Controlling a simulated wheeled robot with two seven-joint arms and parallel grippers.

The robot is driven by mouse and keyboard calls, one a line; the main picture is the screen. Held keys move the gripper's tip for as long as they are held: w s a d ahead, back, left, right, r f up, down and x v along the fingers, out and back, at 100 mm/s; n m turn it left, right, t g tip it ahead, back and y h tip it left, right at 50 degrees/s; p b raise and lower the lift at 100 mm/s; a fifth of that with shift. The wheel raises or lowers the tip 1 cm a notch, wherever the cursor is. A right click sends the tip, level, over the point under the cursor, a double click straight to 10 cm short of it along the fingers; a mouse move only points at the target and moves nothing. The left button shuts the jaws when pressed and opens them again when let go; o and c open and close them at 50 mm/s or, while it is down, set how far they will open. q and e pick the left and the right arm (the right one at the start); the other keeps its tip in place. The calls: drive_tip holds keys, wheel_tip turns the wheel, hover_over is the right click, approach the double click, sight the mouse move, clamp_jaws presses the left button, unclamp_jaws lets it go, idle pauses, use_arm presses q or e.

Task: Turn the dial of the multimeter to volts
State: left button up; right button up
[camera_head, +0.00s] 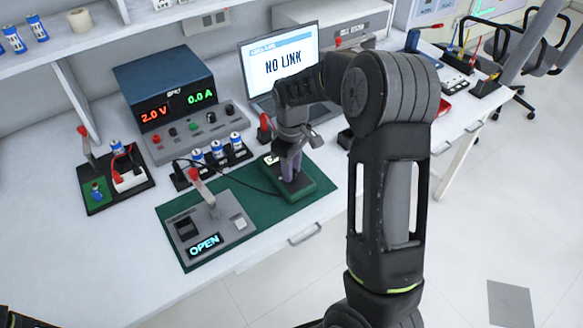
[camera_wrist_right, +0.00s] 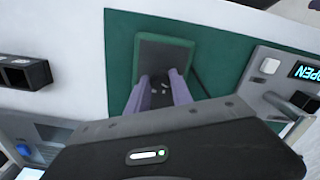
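The multimeter (camera_head: 301,193) looks to be the dark green-cased block on the green mat, under my right gripper (camera_head: 290,174). In the right wrist view, its dark green body (camera_wrist_right: 165,46) lies straight ahead of the right gripper (camera_wrist_right: 160,78). The two purple-grey fingers reach down to its face, apart, with a gap between them. Small white marks show in that gap. The dial itself is not clearly seen; the fingers and arm hide much of the face. I cannot tell whether the fingers touch it. My left gripper is not in view.
A grey switch box (camera_head: 212,225) reading OPEN, with a red-tipped lever, stands left on the green mat (camera_head: 262,229). Behind are a power supply (camera_head: 170,100), several battery cells (camera_head: 217,150) and a laptop (camera_head: 285,62) reading NO LINK. The bench front left is clear.

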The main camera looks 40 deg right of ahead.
clamp_jaws()
drive_tip(key=shift+m, duration=0.4)
drive_tip(key=m, duration=0.3)
drive_tip(key=shift+m, duration=0.3)
drive_tip(key=m, duration=0.4)
drive_tip(key=shift+m, duration=0.3)
drive_tip(key=shift+w, duration=0.1)
drive_tip(key=o, duration=0.6)
unclamp_jaws()
drive_tip(key=shift+r, duration=0.1)
wheel_tip(320, 180, up, 8)
drive_tip(key=shift+f, duration=0.15)
